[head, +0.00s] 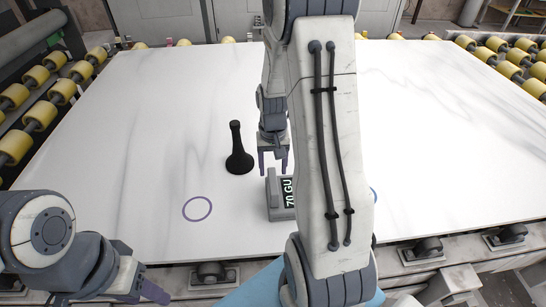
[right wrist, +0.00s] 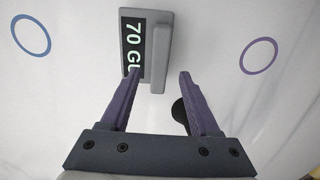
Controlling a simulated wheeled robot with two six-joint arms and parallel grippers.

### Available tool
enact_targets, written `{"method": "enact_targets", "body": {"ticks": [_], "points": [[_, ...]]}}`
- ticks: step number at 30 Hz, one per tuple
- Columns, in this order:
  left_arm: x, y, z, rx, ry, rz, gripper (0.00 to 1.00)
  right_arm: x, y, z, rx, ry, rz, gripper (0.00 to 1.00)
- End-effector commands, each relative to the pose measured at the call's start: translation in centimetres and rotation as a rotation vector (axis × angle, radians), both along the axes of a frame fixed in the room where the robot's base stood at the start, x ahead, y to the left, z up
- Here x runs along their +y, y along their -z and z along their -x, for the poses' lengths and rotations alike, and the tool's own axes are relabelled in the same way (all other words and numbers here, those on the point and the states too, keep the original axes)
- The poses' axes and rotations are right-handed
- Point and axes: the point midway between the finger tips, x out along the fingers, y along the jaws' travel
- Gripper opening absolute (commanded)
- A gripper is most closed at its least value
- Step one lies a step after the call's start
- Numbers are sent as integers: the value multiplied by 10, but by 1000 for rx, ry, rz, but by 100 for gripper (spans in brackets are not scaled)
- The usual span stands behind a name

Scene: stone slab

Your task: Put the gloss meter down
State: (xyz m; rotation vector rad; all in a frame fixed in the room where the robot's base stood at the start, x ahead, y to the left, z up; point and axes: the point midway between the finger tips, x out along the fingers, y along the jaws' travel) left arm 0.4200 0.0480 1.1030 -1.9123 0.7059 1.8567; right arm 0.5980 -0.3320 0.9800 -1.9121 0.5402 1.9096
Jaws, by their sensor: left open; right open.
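The gloss meter (head: 281,205) is a grey block with a raised grey bar and a dark display reading "70 GU". It rests on the white stone slab (head: 120,150), between a purple ring (head: 184,208) and a blue ring mostly hidden by my right arm. The right wrist view shows the meter (right wrist: 161,45), the blue ring (right wrist: 17,38) and the purple ring (right wrist: 243,61). My right gripper (head: 272,170) is open and empty just above the meter's bar, its fingertips (right wrist: 160,72) near it. My left gripper (head: 150,292) is open, low at the left, away from the meter.
A black flared-base object (head: 238,158) stands upright left of my right gripper; its base (right wrist: 179,110) is partly hidden by a finger in the wrist view. Yellow rollers (head: 40,75) line the slab's sides.

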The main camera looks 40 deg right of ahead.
Motion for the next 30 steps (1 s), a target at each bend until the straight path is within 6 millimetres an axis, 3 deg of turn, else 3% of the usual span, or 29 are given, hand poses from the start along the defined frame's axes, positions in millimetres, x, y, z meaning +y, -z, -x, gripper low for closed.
{"method": "enact_targets", "body": {"ticks": [3, 7, 15, 18, 20, 23, 25, 30], "points": [[0, 3, 0, 0, 0, 0, 50, 0, -24, -1, -6, 0, 2, 62], [0, 5, 0, 0, 0, 0, 50, 0, -43, -1, -3, 0, 2, 62], [0, 5, 0, 0, 0, 0, 50, 0, -54, 0, 1, -1, -1, 62], [0, 5, 0, 0, 0, 0, 50, 10, -58, -1, -2, -29, -1, 62], [0, 5, 0, 0, 0, 0, 50, 29, -63, -2, -7, -79, -2, 62], [0, 5, 0, 0, 0, 0, 50, 81, -76, 2, -16, -225, -7, 62], [0, 5, 0, 0, 0, 0, 50, 126, -87, 13, -26, -365, -13, 62], [0, 5, 0, 0, 0, 0, 50, 221, -108, 71, -44, -722, -36, 62]]}}
